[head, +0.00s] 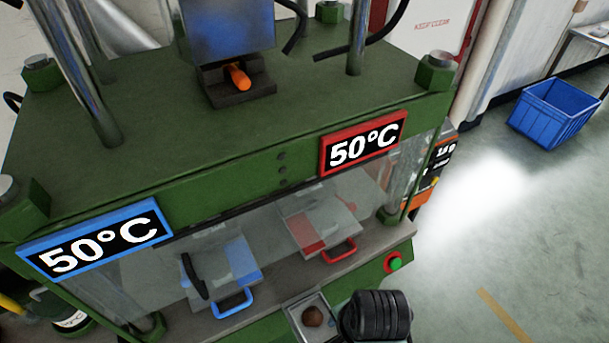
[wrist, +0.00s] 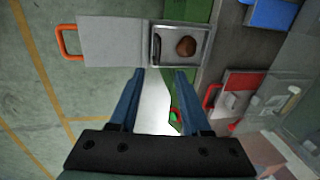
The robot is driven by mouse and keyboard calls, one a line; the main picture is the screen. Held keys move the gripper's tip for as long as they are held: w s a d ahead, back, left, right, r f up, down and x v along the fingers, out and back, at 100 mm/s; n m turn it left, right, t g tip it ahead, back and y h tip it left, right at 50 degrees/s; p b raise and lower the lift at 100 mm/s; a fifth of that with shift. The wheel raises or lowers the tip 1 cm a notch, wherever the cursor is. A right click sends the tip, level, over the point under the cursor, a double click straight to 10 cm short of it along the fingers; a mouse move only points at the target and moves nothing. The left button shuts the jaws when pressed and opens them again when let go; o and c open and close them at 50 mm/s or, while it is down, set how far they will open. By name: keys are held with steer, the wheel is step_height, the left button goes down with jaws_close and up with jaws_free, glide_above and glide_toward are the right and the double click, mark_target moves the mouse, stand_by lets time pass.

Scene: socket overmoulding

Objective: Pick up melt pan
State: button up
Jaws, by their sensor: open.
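The melt pan, a shallow square metal tray (head: 296,313) holding a brown lump (head: 313,316), shows at the bottom edge of the head view, in front of the green press. In the wrist view the tray (wrist: 157,60) lies beyond my fingertips, with the brown lump (wrist: 186,46) in it. A flat grey plate (wrist: 112,42) with an orange handle (wrist: 68,41) extends from its left side. My gripper (wrist: 160,72) is open and empty, its blue fingers apart and pointing toward the pan. I cannot tell the height between them. In the head view the fingers are hidden behind my dark wrist.
The green press (head: 235,130) stands close by. On its bed are a mould with a blue handle (head: 232,305) and one with a red handle (head: 339,251). A green button (head: 395,263) is at its front right corner. Open floor lies right, with a blue crate (head: 555,112).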

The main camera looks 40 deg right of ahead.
steer(key=f, duration=0.8)
steer(key=shift+w+d, duration=0.25)
steer(key=shift+w, duration=0.05)
steer(key=shift+w+d+f+p, duration=0.1)
steer(key=shift+w+f, duration=0.1)
steer(key=shift+f, duration=0.5)
steer(key=shift+w+d+f+p, duration=0.1)
steer(key=shift+w+f, duration=0.05)
steer(key=shift+f, duration=0.55)
steer(key=shift+w+f+p, duration=0.1)
steer(key=shift+w+f, duration=0.1)
steer(key=shift+f, duration=0.5)
jaws_close()
